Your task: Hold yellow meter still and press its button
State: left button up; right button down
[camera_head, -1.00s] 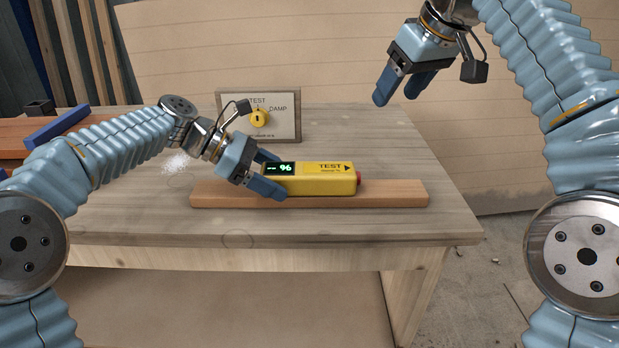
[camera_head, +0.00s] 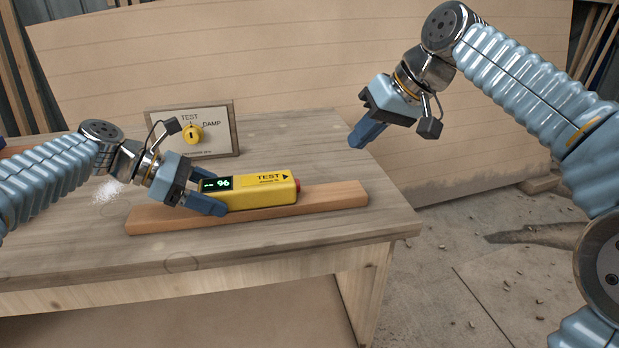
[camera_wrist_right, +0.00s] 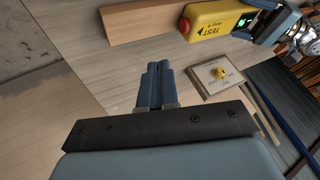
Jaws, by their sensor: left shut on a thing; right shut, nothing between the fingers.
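The yellow meter (camera_head: 262,199) lies on a wooden strip (camera_head: 330,198) on the workbench, its green display reading 96. A red button (camera_head: 297,186) sits on its right end, beside the TEST label and arrow. My left gripper (camera_head: 212,192) is shut on the meter's display end. My right gripper (camera_head: 361,142) is shut and empty, raised to the right of the meter and apart from it. The right wrist view shows its closed fingers (camera_wrist_right: 157,88), with the meter (camera_wrist_right: 222,22) and red button (camera_wrist_right: 185,27) above them.
A framed panel (camera_head: 217,119) with a yellow dial (camera_head: 192,134) stands on the bench behind the meter. The bench top (camera_head: 330,145) is clear right of the panel. The floor beyond the bench's right edge has scattered debris.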

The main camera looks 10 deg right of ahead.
aim_at(298, 186)
jog(key=shift+s+d+f+m, duration=0.4)
jog(key=shift+s+f+m, duration=0.15)
jog(key=shift+f, duration=0.2)
jog(key=x, duration=0.9)
jog(key=shift+w+a+f, duration=0.15)
jog(key=shift+w+a, duration=0.05)
jog(key=shift+a, duration=0.1)
jog(key=a, duration=0.3)
jog(key=shift+w+a+f, duration=0.1)
jog(key=shift+a, duration=0.5)
pick_arm(q)
jog(key=shift+d, duration=0.1)
pick_arm(e)
jog(key=shift+a, duration=1)
